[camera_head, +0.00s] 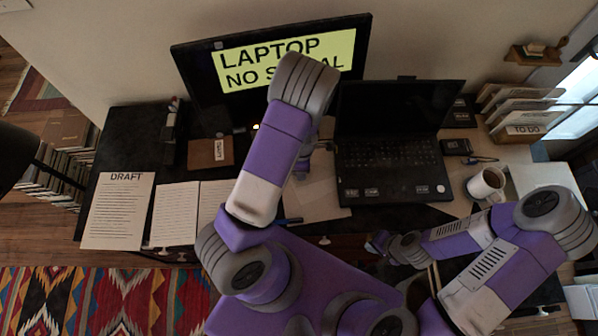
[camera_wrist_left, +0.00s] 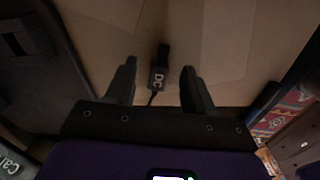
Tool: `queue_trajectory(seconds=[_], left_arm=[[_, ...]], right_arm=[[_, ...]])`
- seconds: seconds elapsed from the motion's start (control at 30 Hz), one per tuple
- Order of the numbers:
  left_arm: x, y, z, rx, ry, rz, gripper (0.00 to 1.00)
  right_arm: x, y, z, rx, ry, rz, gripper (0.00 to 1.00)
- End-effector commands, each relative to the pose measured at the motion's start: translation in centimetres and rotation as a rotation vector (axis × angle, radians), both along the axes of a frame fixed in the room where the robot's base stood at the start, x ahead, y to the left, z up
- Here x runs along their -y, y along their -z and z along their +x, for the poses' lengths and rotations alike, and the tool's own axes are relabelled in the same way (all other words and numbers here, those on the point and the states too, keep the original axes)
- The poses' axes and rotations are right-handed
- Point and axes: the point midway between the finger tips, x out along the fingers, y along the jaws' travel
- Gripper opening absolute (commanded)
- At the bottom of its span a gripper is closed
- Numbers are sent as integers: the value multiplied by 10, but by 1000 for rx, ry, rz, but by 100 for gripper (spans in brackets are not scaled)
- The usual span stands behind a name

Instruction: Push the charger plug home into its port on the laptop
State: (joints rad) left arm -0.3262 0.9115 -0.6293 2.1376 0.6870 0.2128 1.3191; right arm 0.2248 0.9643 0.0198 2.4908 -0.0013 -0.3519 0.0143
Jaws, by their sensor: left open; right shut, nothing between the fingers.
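The black laptop (camera_head: 390,140) stands open on the desk, its screen dark. In the left wrist view its dark edge (camera_wrist_left: 45,75) shows at the left. The charger plug (camera_wrist_left: 158,78), small and black with a "DC" label and a thin cable, lies over the tan surface. My left gripper (camera_wrist_left: 158,67) is open, one finger on each side of the plug with gaps showing; it is mostly hidden behind my arm in the head view. The port cannot be made out. My right gripper (camera_head: 376,243) is shut and empty, in front of the desk's near edge, below the laptop.
A monitor (camera_head: 270,60) reading "LAPTOP NO SIGNAL" stands behind. A mug (camera_head: 486,184) is right of the laptop. A draft sheet (camera_head: 118,212) and an open notebook (camera_head: 180,212) lie at the left. Letter trays (camera_head: 522,105) stand at the right.

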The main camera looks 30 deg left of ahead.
Motion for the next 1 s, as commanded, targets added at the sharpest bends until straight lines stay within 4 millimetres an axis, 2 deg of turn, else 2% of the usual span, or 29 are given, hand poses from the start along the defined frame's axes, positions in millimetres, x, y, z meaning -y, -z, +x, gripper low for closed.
queue_trajectory(seconds=[0.1,0.33,0.67,0.9,1.0], left_arm=[[0,9,0,-1,0,0,53],[0,8,0,0,0,-1,52],[0,8,0,0,0,-1,1],[0,8,0,0,0,-1,0],[0,2,0,1,1,0,0]], right_arm=[[0,4,0,0,0,0,0],[0,3,0,0,0,0,0],[0,3,0,0,0,0,0],[0,3,0,0,0,0,0],[0,0,0,0,0,0,0]])
